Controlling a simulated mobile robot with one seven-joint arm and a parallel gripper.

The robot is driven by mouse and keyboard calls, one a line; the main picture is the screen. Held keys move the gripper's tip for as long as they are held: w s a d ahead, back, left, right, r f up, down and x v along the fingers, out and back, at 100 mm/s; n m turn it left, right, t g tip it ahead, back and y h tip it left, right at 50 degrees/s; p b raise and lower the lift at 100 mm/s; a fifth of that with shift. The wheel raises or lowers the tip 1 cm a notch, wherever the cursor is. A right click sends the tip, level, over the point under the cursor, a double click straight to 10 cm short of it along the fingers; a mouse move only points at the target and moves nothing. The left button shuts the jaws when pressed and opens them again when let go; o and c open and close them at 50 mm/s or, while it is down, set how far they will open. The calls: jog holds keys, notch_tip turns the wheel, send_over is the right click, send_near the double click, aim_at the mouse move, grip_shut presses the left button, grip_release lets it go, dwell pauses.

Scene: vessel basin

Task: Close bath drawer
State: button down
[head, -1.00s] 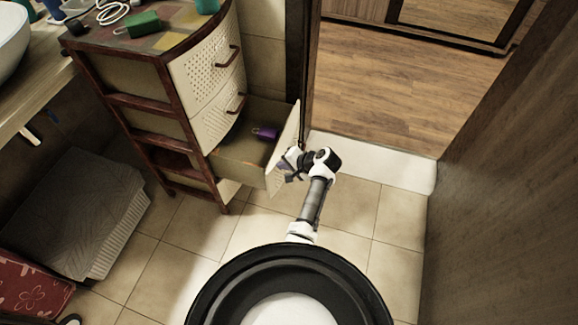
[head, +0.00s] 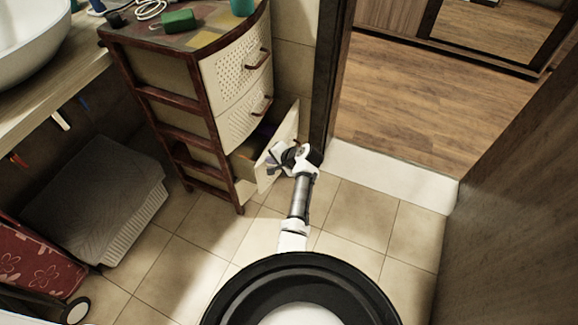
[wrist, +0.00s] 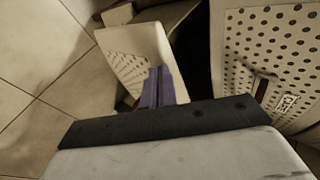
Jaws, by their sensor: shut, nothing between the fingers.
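The bath drawer (head: 265,176) is the low, cream-fronted drawer of a brown-framed cabinet (head: 205,100). It stands partly open, its front jutting out from the cabinet face. My gripper (head: 273,160) is shut and empty at the outer side of the drawer front; the head view does not clearly show contact. In the wrist view, my shut gripper fingers (wrist: 157,88) lie over the perforated drawer front (wrist: 128,68). Most of the drawer's inside is hidden in the head view.
Two shut drawers with handles (head: 236,75) are above. A green block (head: 179,19) lies on the cabinet top. A grey lidded basket (head: 95,195) stands at left. A dark door frame (head: 328,80) is close beside the drawer. Tiled floor (head: 205,235) is clear in front.

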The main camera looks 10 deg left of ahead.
jog(key=w+a+b, duration=0.1)
jog(key=w+a, duration=0.1)
jog(key=a, duration=0.5)
jog(key=shift+w, duration=0.15)
